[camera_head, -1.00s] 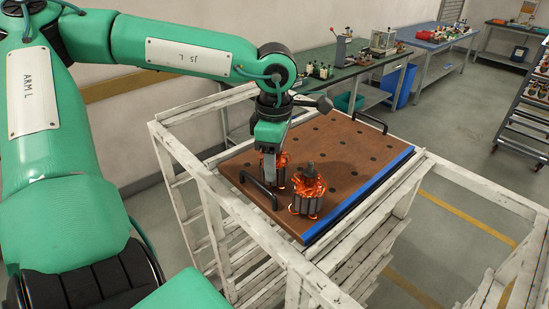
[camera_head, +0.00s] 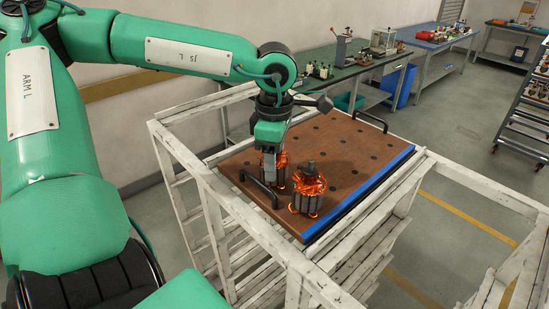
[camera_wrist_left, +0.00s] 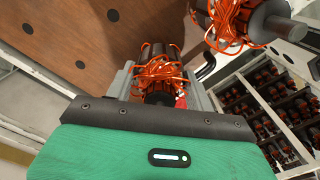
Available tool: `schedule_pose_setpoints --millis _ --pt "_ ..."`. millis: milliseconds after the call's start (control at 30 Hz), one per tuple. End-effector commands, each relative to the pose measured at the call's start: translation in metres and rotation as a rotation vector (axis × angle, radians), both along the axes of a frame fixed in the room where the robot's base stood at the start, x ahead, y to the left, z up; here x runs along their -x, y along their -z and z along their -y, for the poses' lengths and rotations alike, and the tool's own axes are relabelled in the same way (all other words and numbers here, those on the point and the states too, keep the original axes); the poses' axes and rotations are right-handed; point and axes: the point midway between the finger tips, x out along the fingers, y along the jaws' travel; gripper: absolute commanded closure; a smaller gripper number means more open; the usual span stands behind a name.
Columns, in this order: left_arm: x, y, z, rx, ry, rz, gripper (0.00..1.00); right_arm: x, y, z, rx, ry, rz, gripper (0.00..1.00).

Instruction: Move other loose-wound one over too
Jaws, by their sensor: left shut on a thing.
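My left gripper (camera_head: 268,168) points down at the near left part of the brown board and is shut on an armature (camera_head: 281,172) with loose orange windings. In the left wrist view this armature (camera_wrist_left: 160,72) sits between the grey fingers, its dark core showing at both ends. The gripper covers part of it in the head view, and I cannot tell whether it touches the board. A second orange-wound armature (camera_head: 309,190) stands upright just to the right, near the blue edge. It also shows in the left wrist view (camera_wrist_left: 232,22). My right gripper is not in view.
The brown board (camera_head: 345,150) has rows of dark holes, a blue front strip (camera_head: 358,195) and black handles at its ends. It lies in a whitish wooden frame (camera_head: 250,225). The board's far right part is clear. Benches (camera_head: 350,68) and a rack stand behind.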

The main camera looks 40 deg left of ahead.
Motion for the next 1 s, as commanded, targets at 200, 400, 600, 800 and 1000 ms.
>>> schedule_pose_setpoints --millis 200,400,600,800,1000 --pt "0.000 0.000 0.000 -0.001 0.000 0.002 0.87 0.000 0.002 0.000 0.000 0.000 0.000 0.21" --pt "0.000 0.000 0.000 0.000 0.000 0.001 0.36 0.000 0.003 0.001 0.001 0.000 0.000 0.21" --pt "0.000 0.000 0.000 0.000 0.000 0.001 0.21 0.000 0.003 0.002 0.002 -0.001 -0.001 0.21" --pt "0.000 0.000 0.000 -0.001 0.000 0.000 0.21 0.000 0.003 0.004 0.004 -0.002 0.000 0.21" --pt "-0.001 -0.019 0.000 -0.002 -0.001 0.005 0.21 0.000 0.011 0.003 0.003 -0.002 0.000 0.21"
